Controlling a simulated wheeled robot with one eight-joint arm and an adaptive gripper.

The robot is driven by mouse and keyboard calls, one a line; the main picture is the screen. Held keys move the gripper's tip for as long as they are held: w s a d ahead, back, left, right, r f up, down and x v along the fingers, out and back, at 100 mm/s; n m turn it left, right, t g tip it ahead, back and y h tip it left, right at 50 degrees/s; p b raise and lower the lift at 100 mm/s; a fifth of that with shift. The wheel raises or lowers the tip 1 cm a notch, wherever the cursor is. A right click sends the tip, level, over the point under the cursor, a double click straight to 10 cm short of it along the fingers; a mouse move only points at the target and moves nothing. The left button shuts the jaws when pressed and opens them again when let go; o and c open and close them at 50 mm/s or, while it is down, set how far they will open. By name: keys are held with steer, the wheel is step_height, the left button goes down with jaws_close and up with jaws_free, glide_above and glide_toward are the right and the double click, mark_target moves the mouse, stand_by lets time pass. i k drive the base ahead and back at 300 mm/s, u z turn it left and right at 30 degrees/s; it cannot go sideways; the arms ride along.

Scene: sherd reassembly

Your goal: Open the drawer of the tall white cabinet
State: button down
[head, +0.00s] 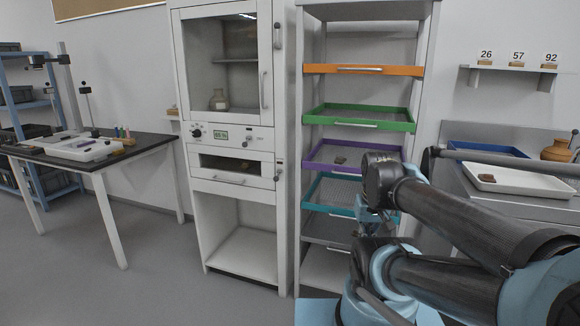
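The tall white cabinet (184,70) stands left of centre in the head view. Its upper glass door (236,85) is shut, with a vertical handle (263,90) on the right. Below the door is a control panel (232,136) with a knob and a small green display. Under that is the drawer (205,175), a white front with a dark window; it looks flush with the cabinet. A small object shows dimly in the window. The lower bay (238,245) is open.
A rack with orange (364,70), green (360,124), purple and teal trays stands right of the cabinet, partly behind my arm. A black-topped table (140,146) stands left. A counter with a white tray (521,186) is at right. The floor before the cabinet is clear.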

mark_target(198, 163)
steer(key=z, duration=1.7)
steer(key=k, duration=1.05)
steer(key=u, duration=1.8)
steer(key=i, duration=0.3)
steer(key=u, duration=0.05)
